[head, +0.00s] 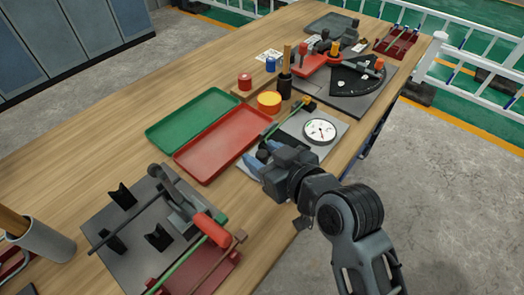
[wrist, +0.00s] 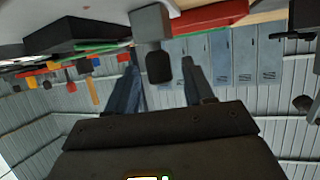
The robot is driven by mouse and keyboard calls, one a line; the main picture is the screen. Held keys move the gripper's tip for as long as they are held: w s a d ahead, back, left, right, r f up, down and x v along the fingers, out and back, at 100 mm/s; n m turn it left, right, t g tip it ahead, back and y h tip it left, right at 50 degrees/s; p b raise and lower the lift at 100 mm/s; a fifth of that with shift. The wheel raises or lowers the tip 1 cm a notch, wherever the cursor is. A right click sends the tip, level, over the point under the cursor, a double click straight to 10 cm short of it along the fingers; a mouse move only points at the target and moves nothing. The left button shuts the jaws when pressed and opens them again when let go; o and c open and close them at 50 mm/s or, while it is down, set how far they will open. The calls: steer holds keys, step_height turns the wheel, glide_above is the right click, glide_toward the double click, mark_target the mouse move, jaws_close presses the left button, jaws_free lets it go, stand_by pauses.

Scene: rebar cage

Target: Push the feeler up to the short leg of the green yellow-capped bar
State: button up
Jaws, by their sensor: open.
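The green bar (head: 278,124) lies on the grey gauge plate (head: 338,140), beside the white dial (head: 320,131). Its yellow-capped end (head: 307,104) points to the far side. Its short leg is not clear; my gripper covers the near end. My gripper (head: 254,164) is open at the plate's near-left corner. A grey block (wrist: 152,22) with a dark knob (wrist: 160,67), apparently the feeler, shows between the fingertips in the wrist view. The dark knob also shows beside my fingers in the head view (head: 262,155). I cannot tell whether the fingers touch it.
A red tray (head: 190,168) and a green tray (head: 160,137) lie to the left. A bending fixture (head: 120,240) with a red-handled lever stands nearer. The table's right edge is close.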

steer(key=shift+w+a+f, duration=0.25)
steer(key=shift+w+a, duration=0.1)
steer(key=shift+w, duration=0.05)
jaws_close()
stand_by(0.4)
